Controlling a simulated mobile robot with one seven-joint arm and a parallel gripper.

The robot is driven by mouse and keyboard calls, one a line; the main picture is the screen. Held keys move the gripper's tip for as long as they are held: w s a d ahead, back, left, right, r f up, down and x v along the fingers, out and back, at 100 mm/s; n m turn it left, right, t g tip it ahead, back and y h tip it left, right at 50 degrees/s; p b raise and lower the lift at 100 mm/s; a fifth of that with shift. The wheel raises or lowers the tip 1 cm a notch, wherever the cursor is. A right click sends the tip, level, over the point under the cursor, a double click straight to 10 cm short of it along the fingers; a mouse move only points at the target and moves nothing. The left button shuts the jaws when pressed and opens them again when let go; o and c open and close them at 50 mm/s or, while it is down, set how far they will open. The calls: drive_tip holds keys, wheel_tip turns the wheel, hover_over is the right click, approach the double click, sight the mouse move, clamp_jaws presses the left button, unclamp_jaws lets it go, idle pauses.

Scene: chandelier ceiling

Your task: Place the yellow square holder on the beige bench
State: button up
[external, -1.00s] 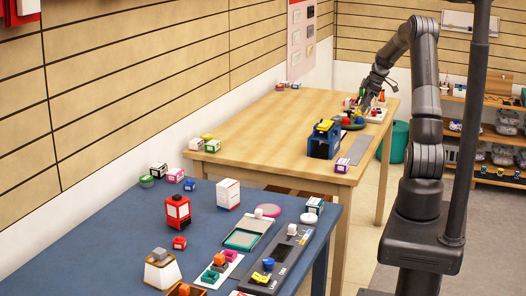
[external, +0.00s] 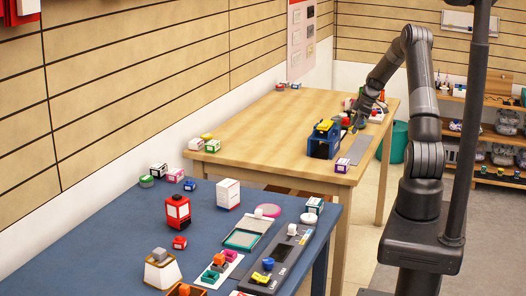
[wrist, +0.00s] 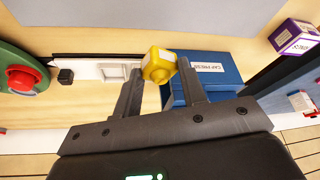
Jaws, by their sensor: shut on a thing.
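My gripper (wrist: 158,72) is shut on a small yellow block-like piece with a rounded boss, which I take for the yellow square holder (wrist: 159,62). The piece sits between the fingertips in the wrist view. In the external view my gripper (external: 355,129) is low over the right side of the beige bench (external: 270,125), and the held piece is too small to make out clearly. Whether it touches the bench I cannot tell.
A blue cap press (wrist: 215,75) stands close beside the fingers; in the external view it (external: 322,140) has a yellow top. A green disc with a red knob (wrist: 20,80) lies to the left. A grey mat (external: 357,150) lies near the bench edge. The bench's left middle is clear.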

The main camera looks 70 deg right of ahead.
sight(349, 133)
drive_tip(key=w, duration=0.1)
drive_tip(key=w+f, duration=0.2)
drive_tip(key=shift+w+a, duration=0.1)
drive_tip(key=shift+a, duration=0.2)
drive_tip(key=shift+f, duration=2)
drive_tip(key=o, duration=1)
drive_tip(key=shift+f, duration=0.1)
drive_tip(key=shift+o, duration=0.2)
